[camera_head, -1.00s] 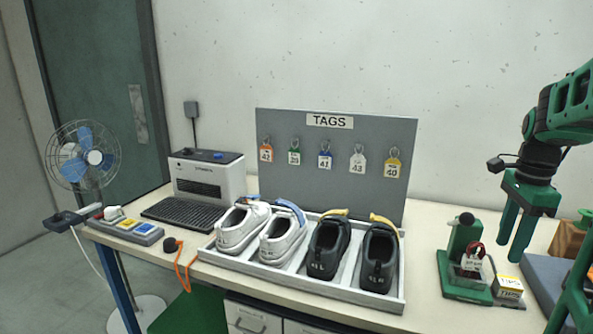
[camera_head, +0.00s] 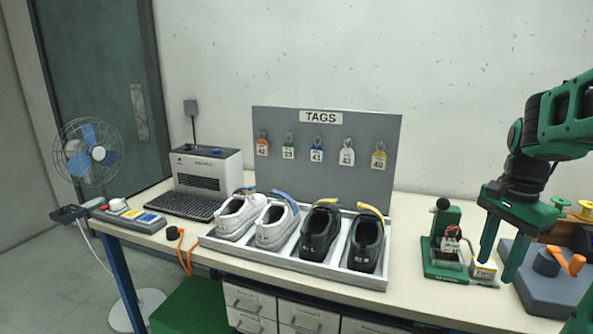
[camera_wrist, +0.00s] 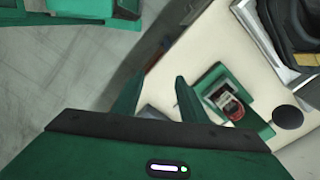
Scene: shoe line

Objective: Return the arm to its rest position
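My gripper (camera_head: 497,268) hangs at the right of the head view, fingers pointing down, above the right part of the bench. Its two green fingers are apart with nothing between them; they also show apart in the wrist view (camera_wrist: 157,79). In the head view the fingers overlap the area of the small box (camera_head: 484,272) beside the green hand press (camera_head: 446,222). The press also appears in the wrist view (camera_wrist: 222,82), to the right of the fingers. My green arm reaches in from the right edge.
The workbench (camera_head: 420,305) carries a white tray (camera_head: 300,262) with two white and two black shoes, a TAGS board (camera_head: 325,175) with several tags, a printer (camera_head: 207,172) and a grey block with an orange handle (camera_head: 560,262). A fan (camera_head: 88,155) stands left. Space above the bench is open.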

